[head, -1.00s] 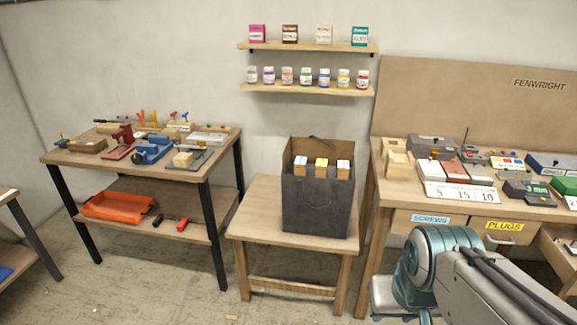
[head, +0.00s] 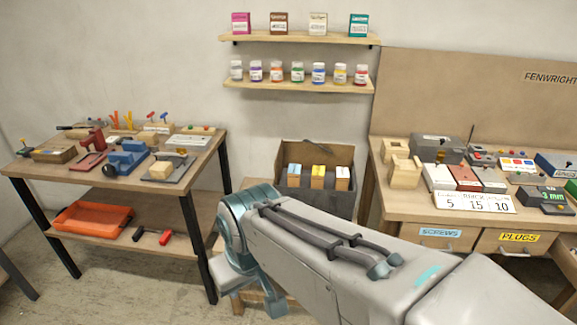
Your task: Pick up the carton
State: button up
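Several box-shaped things could be the carton; I cannot tell which one is meant. On the upper wall shelf stand a magenta carton (head: 241,23), a brown carton (head: 279,23), a cream carton (head: 318,23) and a teal carton (head: 358,25). My gripper does not show.
Several small jars (head: 297,72) stand on the lower wall shelf (head: 300,85). A tool-covered workbench (head: 40,172) stands left, with an orange tray (head: 92,219) below. A bench with drawers (head: 440,243) stands right, carrying boxes and a number card (head: 474,203).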

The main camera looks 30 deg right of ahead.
aim_at(341, 175)
jog(key=z, duration=0.25)
jog(key=i, duration=0.95)
jog(key=z, duration=1.25)
jog(key=i, duration=0.45)
jog(key=z, duration=0.45)
